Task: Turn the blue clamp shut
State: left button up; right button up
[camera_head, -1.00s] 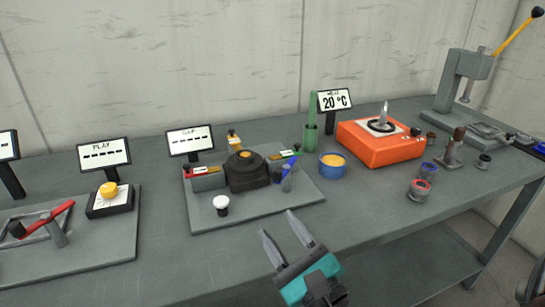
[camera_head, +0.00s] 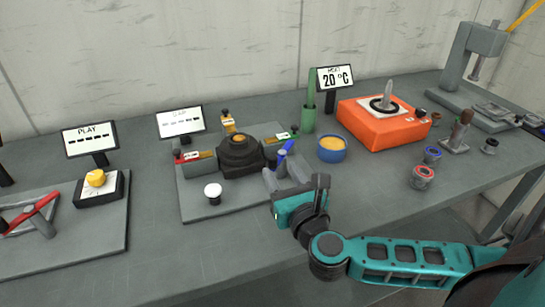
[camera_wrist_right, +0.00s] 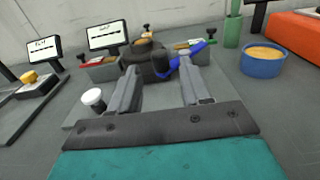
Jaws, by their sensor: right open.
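The blue clamp (camera_head: 284,154) stands at the front right of a dark round fixture (camera_head: 240,154) on a grey plate (camera_head: 200,204). In the right wrist view, the clamp's blue handle (camera_wrist_right: 200,48) slants up to the right from a blue part beside the fixture. My right gripper (camera_head: 283,174) is open, its fingers pointing toward the clamp. In the right wrist view the blue part lies ahead, between the lines of the two fingers (camera_wrist_right: 158,76). I cannot tell whether anything touches. The lower part of the clamp is partly hidden in the head view. My left gripper is out of view.
A white-topped knob (camera_head: 213,192) stands at the plate's front. A yellow-topped clamp (camera_head: 228,122) is behind the fixture. A blue bowl (camera_head: 332,149), a green holder (camera_head: 308,118) and an orange heater (camera_head: 383,135) are to the right. Bare bench lies in front.

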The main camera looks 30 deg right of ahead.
aim_at(275, 162)
jog(key=x, duration=0.6)
jog(key=shift+c, duration=0.4)
jog(key=c, duration=0.3)
grip_shut()
